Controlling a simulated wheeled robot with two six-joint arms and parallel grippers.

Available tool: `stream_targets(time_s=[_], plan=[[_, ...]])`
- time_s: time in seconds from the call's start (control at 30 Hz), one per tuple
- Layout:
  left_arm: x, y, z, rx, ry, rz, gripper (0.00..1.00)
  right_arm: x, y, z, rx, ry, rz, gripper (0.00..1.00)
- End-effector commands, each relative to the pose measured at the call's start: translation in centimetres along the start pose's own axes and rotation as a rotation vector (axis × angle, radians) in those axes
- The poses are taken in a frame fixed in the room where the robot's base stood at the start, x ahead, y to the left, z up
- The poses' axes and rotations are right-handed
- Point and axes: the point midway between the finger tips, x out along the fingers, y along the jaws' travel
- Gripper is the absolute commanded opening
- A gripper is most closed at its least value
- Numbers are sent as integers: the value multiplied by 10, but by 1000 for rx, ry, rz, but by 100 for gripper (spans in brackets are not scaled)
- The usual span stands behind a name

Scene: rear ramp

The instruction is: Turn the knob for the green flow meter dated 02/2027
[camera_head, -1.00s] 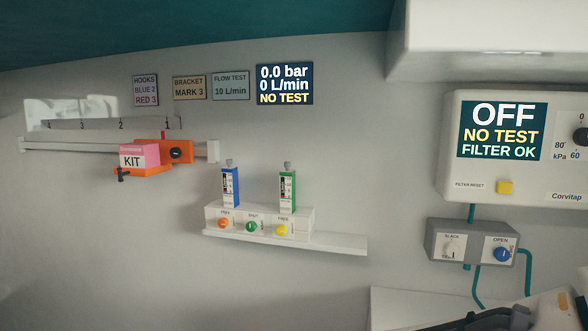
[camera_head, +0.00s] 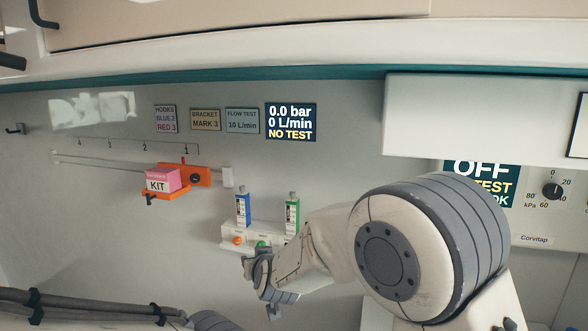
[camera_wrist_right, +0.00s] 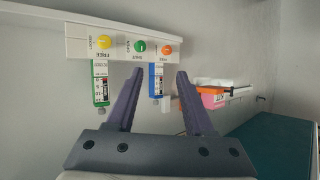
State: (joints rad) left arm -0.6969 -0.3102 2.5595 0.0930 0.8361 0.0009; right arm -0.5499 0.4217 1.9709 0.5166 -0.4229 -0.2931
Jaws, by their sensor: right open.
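The green flow meter (camera_head: 292,217) stands upright on a white wall block beside the blue flow meter (camera_head: 242,209). Date text on them is too small to read. Below them, the orange knob (camera_head: 237,241) and green knob (camera_head: 261,244) show; my right arm hides the yellow knob in the head view. In the right wrist view, which is upside down, the yellow knob (camera_wrist_right: 104,42), green knob and orange knob all show, with the green flow meter (camera_wrist_right: 100,82) near the yellow knob. My right gripper (camera_wrist_right: 160,72) is open and empty, fingers pointing toward the block, apart from the knobs.
An orange bracket with a pink KIT box (camera_head: 161,181) sits on a rail (camera_head: 110,164) to the left. The display (camera_head: 290,121) reads 0.0 bar, 0 L/min, NO TEST. A suction panel (camera_head: 535,220) is at right, partly behind my arm. A cabinet overhangs above.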

Motion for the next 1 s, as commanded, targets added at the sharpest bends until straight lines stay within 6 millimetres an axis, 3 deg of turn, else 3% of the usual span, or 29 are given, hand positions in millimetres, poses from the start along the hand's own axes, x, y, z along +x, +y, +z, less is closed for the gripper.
stream_targets(time_s=[0.03,0.1,0.23,0.33,0.53,1.0], plan=[[-33,2,-2,0,0,0,50,10,16,-40,10,84,68,53],[-50,4,-3,0,-1,0,50,23,40,-72,17,203,162,53],[-70,5,-4,-1,-1,0,50,32,76,-106,15,356,305,53],[-77,6,-4,-1,-1,0,50,33,91,-117,11,420,370,53],[-84,6,-4,-1,-1,0,50,43,105,-127,9,452,405,53],[-118,9,-6,-1,-1,0,50,104,132,-158,9,450,401,53]])
